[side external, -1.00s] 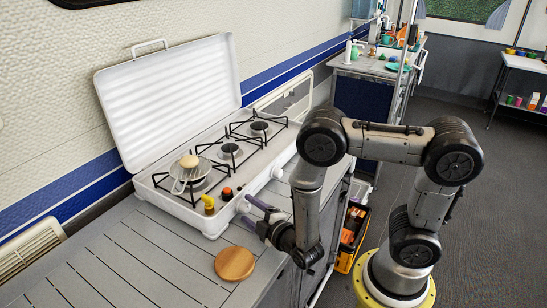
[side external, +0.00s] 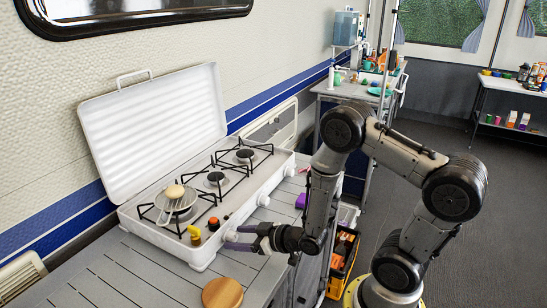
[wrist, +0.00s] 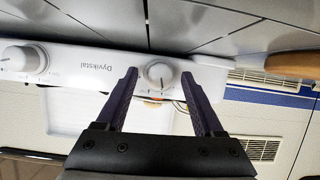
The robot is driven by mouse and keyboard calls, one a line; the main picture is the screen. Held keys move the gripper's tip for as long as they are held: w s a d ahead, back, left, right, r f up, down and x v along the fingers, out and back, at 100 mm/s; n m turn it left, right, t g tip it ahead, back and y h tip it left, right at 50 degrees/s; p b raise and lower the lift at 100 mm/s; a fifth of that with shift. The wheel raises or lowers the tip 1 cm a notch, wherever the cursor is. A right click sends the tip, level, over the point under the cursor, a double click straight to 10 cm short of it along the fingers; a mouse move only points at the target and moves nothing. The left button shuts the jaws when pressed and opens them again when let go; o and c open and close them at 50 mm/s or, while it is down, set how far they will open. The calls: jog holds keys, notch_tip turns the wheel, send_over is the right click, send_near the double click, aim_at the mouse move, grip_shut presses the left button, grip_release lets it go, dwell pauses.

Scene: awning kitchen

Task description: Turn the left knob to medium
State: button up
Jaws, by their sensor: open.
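The white camping stove (side external: 200,257) stands on the counter with its lid up. Its left knob (wrist: 158,75) is a round white dial on the front panel, between my fingertips in the wrist view. No clear contact with it shows. Another knob (wrist: 20,60) is at the wrist view's left edge, past the printed brand name. My gripper (wrist: 158,74) is open, its two dark fingers either side of the left knob. In the side view my gripper (side external: 232,238) points at the stove front by the left knob, which the fingers partly hide. The dial setting is too small to read.
A round wooden board (side external: 222,293) lies on the counter near the stove's front left corner. A strainer with a round pale item (side external: 175,191) sits on the left burner. Yellow and orange-topped shakers (side external: 195,235) stand at the stove's edge. An orange bin (side external: 342,262) is below.

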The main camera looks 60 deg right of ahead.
jog(key=m+y, duration=0.2)
jog(key=shift+d+f+m, duration=0.1)
jog(key=shift+d+m, duration=0.15)
jog(key=shift+m, duration=0.05)
jog(key=v, duration=1.3)
jog(key=shift+s, duration=0.35)
jog(key=w+a+r+n, duration=0.2)
jog(key=w+r+n, duration=0.15)
jog(key=r, duration=0.35)
jog(key=w+a+r+n, duration=0.1)
jog(key=w+r+n, duration=0.25)
jog(key=r, duration=0.35)
jog(key=s+r+m+g+h, duration=0.1)
jog(key=s+r+m+h, duration=0.2)
jog(key=r, duration=0.6)
jog(key=shift+s+a+m+g+h, duration=0.3)
jog(key=shift+s+a+m, duration=0.1)
jog(key=shift+s, duration=0.75)
jog(key=shift+d, duration=0.1)
